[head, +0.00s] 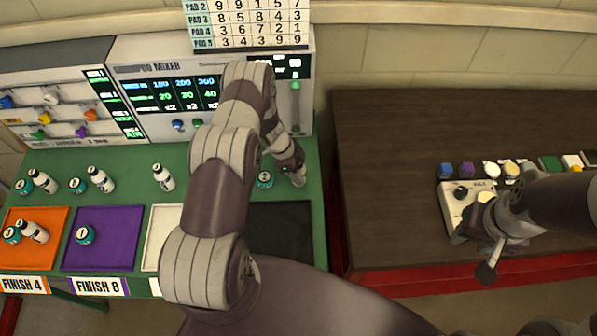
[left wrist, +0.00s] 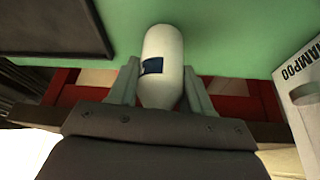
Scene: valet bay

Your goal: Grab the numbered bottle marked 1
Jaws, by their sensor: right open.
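My left gripper (head: 297,178) is low over the right part of the green bench top. In the left wrist view, its fingers (left wrist: 162,85) press flush on both sides of a white bottle (left wrist: 163,50) with a dark blue label. I cannot read a number on this bottle. Other white bottles with dark labels stand on the bench, one near the middle (head: 163,177) and two further left (head: 101,179) (head: 43,181). Another white bottle (head: 35,232) is in the orange tray. My right gripper (head: 474,254) is open, over the front of the dark table.
Round teal containers sit on the bench, one (head: 265,179) just left of my left gripper. An orange tray (head: 55,255), purple tray (head: 122,258) and black tray (head: 290,232) line the front. The shampoo mixer (head: 150,60) stands behind. The dark table (head: 385,170) has clear room left.

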